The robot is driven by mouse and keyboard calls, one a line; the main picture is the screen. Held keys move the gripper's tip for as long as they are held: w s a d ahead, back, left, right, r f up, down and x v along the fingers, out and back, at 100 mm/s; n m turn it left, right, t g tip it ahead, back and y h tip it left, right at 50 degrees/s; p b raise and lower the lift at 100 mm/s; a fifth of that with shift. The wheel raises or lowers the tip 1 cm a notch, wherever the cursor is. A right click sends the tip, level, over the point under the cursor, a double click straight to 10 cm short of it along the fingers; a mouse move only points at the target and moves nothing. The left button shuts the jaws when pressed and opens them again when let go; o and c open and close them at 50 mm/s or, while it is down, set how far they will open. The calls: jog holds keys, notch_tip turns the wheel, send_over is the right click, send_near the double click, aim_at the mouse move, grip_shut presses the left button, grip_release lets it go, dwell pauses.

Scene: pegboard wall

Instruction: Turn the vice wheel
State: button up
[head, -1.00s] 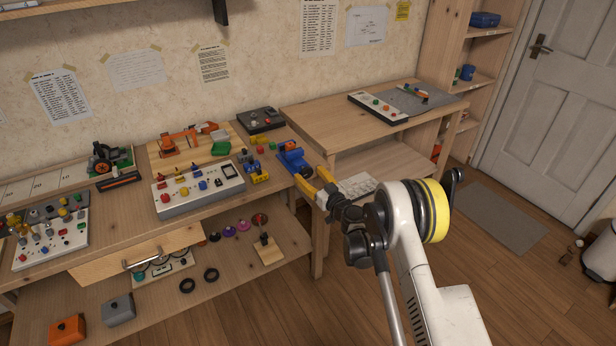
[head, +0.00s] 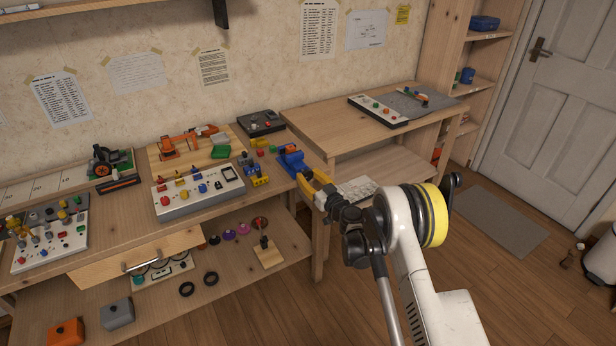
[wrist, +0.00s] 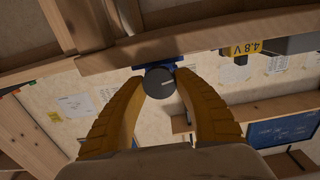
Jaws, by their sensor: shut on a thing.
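The blue vice (head: 291,159) sits at the right front edge of the long workbench. In the wrist view a strip of its blue body (wrist: 172,64) shows behind the wheel. The vice wheel (wrist: 160,84) is a dark round disc with a pale line across its face. My gripper (head: 308,180) has yellow fingers and reaches the front of the vice from the right. In the wrist view its fingertips touch the wheel from both sides and are shut on it. In the head view the fingers hide the wheel.
A white control panel (head: 198,195) lies left of the vice. Open floor (head: 510,290) lies at the right.

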jog(key=m, duration=0.6)
jog(key=shift+w, duration=0.1)
jog(key=m, duration=0.5)
jog(key=shift+d, duration=0.1)
jog(key=m, duration=0.5)
jog(key=shift+f+m, duration=0.1)
jog(key=shift+m, duration=2.8)
jog(key=o, duration=1.2)
jog(key=shift+f, duration=0.1)
